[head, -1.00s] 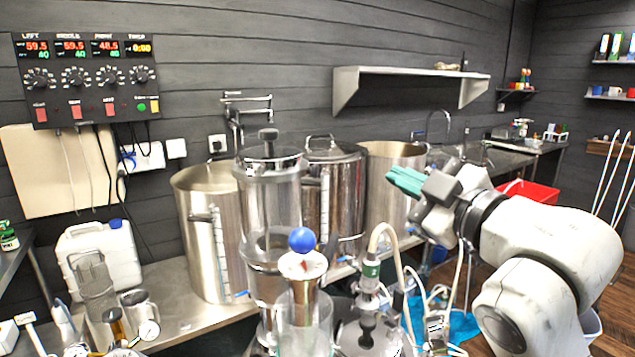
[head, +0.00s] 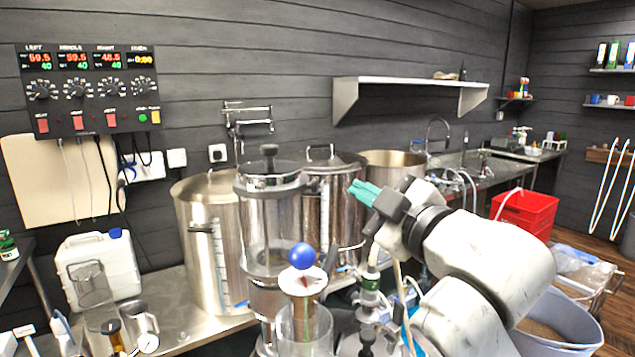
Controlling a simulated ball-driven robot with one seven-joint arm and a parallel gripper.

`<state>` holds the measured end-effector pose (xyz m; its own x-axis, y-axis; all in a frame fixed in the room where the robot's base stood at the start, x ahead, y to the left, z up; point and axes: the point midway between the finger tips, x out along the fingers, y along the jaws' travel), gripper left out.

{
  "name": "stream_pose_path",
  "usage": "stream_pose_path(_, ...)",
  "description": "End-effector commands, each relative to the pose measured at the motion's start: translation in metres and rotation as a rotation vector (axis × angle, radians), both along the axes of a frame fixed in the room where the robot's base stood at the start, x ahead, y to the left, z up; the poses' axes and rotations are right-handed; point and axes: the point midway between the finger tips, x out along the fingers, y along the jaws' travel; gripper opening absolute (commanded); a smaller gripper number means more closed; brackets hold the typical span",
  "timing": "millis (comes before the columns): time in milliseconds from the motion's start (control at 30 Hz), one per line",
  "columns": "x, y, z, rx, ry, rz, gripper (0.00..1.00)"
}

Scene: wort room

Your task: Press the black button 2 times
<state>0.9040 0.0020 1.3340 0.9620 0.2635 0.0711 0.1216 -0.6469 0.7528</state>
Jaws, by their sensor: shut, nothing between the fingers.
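The dark control panel (head: 88,92) hangs on the wall at the upper left, with lit number displays, a row of black round knobs (head: 77,90), red switches (head: 110,120) and small green and yellow buttons (head: 148,117). I cannot pick out a separate black button on it at this size. My gripper (head: 360,191), with teal fingers, is shut and empty. It shows in front of the steel pots, right of the picture's middle, well apart from the panel and pointing left.
Steel pots (head: 208,250) and a tall clear cylinder (head: 268,225) stand between my gripper and the panel. A blue ball (head: 302,256) tops a nearer vessel. A white canister (head: 97,268) stands below the panel. A wall shelf (head: 410,88) is above the pots.

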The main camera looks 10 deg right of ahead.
Motion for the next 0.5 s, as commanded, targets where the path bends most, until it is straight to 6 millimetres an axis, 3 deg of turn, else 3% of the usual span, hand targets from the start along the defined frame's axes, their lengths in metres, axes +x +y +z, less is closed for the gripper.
stream_pose_path(200,0.011,0.020,0.000,0.001,0.001,0.001,0.00)
stream_pose_path(500,0.016,0.027,0.000,0.000,0.000,-0.001,0.00)
